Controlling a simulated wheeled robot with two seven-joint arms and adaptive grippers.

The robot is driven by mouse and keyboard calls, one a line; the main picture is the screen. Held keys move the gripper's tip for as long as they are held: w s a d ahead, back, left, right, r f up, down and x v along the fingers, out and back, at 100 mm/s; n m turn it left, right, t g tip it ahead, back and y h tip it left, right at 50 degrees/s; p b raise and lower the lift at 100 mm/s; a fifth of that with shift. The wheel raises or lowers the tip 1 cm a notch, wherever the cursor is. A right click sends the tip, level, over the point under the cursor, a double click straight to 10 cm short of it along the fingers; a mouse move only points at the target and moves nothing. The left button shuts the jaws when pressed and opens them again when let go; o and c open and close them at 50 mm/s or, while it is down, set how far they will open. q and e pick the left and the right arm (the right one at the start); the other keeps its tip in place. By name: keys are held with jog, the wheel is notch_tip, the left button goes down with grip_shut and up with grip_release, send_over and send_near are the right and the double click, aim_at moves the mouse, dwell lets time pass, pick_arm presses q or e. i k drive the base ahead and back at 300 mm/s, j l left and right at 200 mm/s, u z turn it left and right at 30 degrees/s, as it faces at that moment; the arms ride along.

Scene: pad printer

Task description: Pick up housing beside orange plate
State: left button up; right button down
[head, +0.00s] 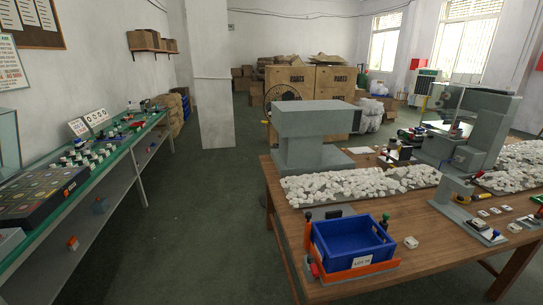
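An orange plate (345,275) runs along the front of a blue crate (352,238) at the near edge of the wooden table. A small white housing (411,242) lies on the bare table just right of the crate and the plate's right end, apart from both. The crate looks empty and bears a white label reading "LOT" with unclear characters. More small white housings (483,213) lie further right, near a grey fixture. Neither of my grippers shows in the head view.
A heap of white parts (360,184) lies behind the crate, before a grey machine (312,133). A second grey machine (478,130) stands at the back right. The wooden table (440,255) is clear around the lone housing. Green floor (200,230) is open to the left, up to a green-topped bench.

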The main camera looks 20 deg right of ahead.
aim_at(412, 243)
jog(key=z, duration=2.1)
